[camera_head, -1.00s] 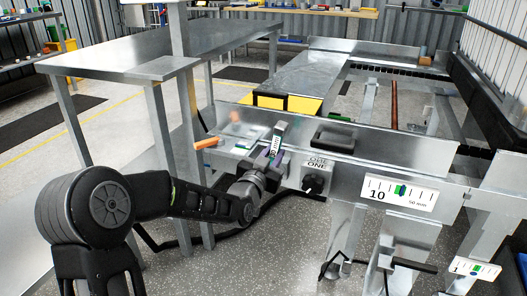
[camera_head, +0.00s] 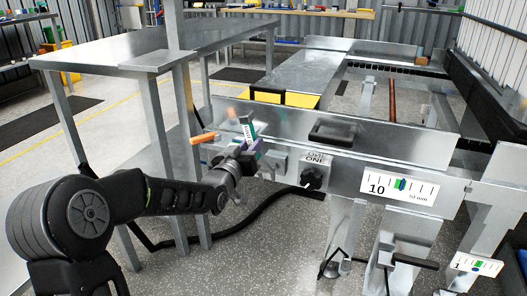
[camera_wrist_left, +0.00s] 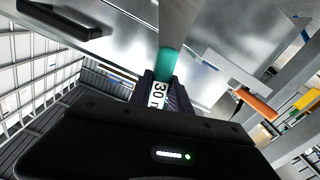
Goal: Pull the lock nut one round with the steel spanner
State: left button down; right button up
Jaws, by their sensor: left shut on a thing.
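My left gripper (camera_head: 245,152) is shut on the steel spanner (camera_head: 246,130) in front of the machine's metal side panel. In the head view the spanner's upper end stands up out of the jaws, leaning slightly left. In the left wrist view the spanner (camera_wrist_left: 177,25) runs up from between the fingers (camera_wrist_left: 165,92), with a teal band and a white label reading 30. Its far end leaves the top of that picture. I cannot make out the lock nut; the gripper and spanner may cover it. My right gripper is not in view.
A black knob (camera_head: 313,177) under a "ONE" label sits right of the gripper. An orange handle (camera_head: 203,137) sticks out close to its left. A white scale plate (camera_head: 398,189) marked 10 is further right. A steel table (camera_head: 125,52) stands at the left.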

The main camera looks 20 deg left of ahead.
pick_arm(q)
jog(key=shift+s+a+f+n, duration=0.1)
jog(key=shift+a+f+n, duration=0.15)
jog(key=shift+a+n, duration=0.4)
jog(key=shift+w+a+f+n, duration=0.1)
jog(key=shift+a+f+n, duration=0.2)
jog(key=shift+a+n, duration=0.3)
jog(key=shift+s+a+f+n, duration=0.1)
jog(key=shift+a+f+n, duration=0.15)
jog(key=shift+a+n, duration=0.4)
jog(key=shift+w, duration=0.85)
jog(key=shift+w, duration=0.55)
jog(key=shift+w+a, duration=0.15)
jog(key=shift+w, duration=0.5)
jog(key=shift+w+b, duration=0.2)
jog(key=shift+b, duration=0.1)
